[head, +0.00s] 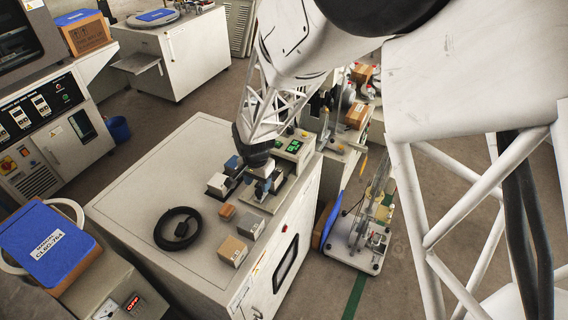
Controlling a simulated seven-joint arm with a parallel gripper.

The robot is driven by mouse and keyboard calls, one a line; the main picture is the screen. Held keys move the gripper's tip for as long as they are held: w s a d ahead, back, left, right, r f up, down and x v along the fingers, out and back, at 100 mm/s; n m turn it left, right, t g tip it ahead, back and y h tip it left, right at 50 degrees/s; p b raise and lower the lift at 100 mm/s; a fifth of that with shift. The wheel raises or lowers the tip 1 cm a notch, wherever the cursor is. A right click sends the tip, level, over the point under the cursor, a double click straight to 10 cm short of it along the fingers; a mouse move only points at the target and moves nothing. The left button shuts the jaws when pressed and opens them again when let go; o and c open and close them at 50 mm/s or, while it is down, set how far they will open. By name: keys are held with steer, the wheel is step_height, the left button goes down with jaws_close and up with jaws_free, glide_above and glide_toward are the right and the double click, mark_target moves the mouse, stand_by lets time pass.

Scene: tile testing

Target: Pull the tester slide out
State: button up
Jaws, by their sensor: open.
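The tester (293,148) with its green display stands at the far right of the white cabinet top. Its slide cannot be told apart from the parts around my gripper. My gripper (252,180) reaches down from above, over the front left of the tester. It is open, with nothing seen held. The black wrist and blue parts hide much of the tester's front. A small white block (217,184) sits just left of my gripper. Whether my fingers touch the tester is too small to tell.
A coiled black cable (178,229), a small orange block (227,212), a grey block (251,227) and a cardboard box (232,251) lie on the white cabinet (150,190). Its left side is clear. A wheeled rig (372,225) stands on the floor to the right.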

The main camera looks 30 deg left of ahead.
steer(key=shift+r, duration=1.3)
steer(key=shift+w+d+r, duration=0.1)
steer(key=shift+d+r, duration=0.05)
steer(key=shift+d, duration=0.05)
steer(key=w+d+r, duration=0.1)
steer(key=d+r, duration=0.5)
steer(key=d, duration=0.4)
steer(key=w+d+r+t, duration=0.1)
steer(key=d+r, duration=0.5)
steer(key=d, duration=0.4)
steer(key=w+d+r, duration=0.1)
steer(key=d+r, duration=0.6)
steer(key=d, duration=0.4)
steer(key=s+d+r, duration=0.3)
steer(key=s+d, duration=0.6)
steer(key=d, duration=0.3)
steer(key=s+d+r+t, duration=0.1)
steer(key=s+d+r, duration=0.2)
steer(key=s+d, duration=0.6)
steer(key=d, duration=0.2)
steer(key=shift+s+d+r+t, duration=0.25)
steer(key=shift+d+r+t, duration=0.05)
steer(key=shift+d, duration=0.1)
